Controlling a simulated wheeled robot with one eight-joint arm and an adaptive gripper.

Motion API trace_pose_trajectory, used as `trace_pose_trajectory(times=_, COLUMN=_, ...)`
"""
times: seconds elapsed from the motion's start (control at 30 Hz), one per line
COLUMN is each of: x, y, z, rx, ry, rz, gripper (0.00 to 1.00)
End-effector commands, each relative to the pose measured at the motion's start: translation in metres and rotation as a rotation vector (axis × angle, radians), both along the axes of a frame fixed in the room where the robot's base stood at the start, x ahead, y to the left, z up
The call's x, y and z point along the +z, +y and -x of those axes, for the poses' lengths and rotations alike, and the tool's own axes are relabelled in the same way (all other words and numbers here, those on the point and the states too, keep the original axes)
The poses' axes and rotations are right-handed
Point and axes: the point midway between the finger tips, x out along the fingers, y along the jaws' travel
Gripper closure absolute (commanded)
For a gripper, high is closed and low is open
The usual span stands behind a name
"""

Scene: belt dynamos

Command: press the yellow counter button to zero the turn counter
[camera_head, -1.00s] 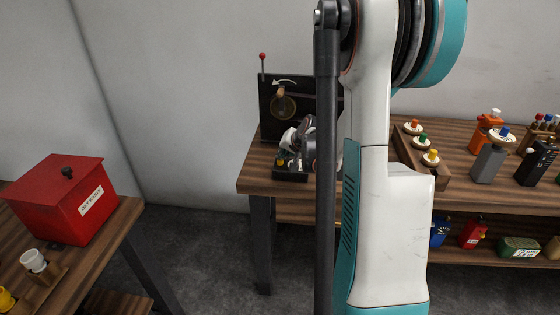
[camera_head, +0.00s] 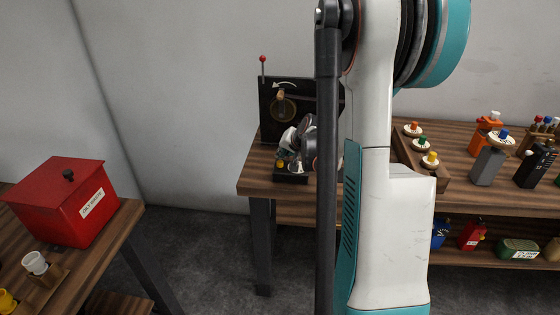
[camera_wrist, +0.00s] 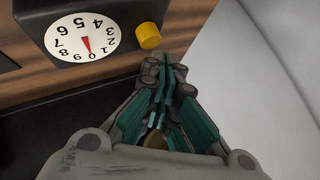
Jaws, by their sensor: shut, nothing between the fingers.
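The turn counter (camera_wrist: 58,20) is a black box with a round white dial and a red needle; it shows upside down at the top of the wrist view. The yellow counter button (camera_wrist: 148,35) sticks out beside the dial. My gripper (camera_wrist: 165,68) is shut and empty, its tips just below the button in the wrist view; I cannot tell whether they touch it. In the head view the button (camera_head: 280,163) shows on the counter (camera_head: 291,178) at the bench's left end, with my gripper (camera_head: 285,155) close above. My arm hides part of the area.
A black panel with a crank (camera_head: 283,105) and a red-knobbed lever (camera_head: 263,62) stands behind the counter. A wooden rack (camera_head: 402,150) with coloured knobs and several bottle-like units are to the right. A red box (camera_head: 60,205) is on the left table.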

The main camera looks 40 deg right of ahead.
Motion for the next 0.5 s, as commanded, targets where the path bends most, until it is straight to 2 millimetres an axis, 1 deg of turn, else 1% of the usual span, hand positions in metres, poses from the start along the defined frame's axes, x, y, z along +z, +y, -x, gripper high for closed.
trace_pose_trajectory(times=0.07, x=0.0031, y=0.0001, z=-0.0001, rx=0.000, ry=0.000, rz=0.000, gripper=1.00)
trace_pose_trajectory(times=0.37, x=0.0029, y=-0.0002, z=-0.0002, rx=0.000, ry=0.000, rz=0.000, gripper=1.00)
trace_pose_trajectory(times=0.5, x=0.0088, y=-0.0002, z=-0.0002, rx=-0.001, ry=-0.001, rz=0.001, gripper=1.00)
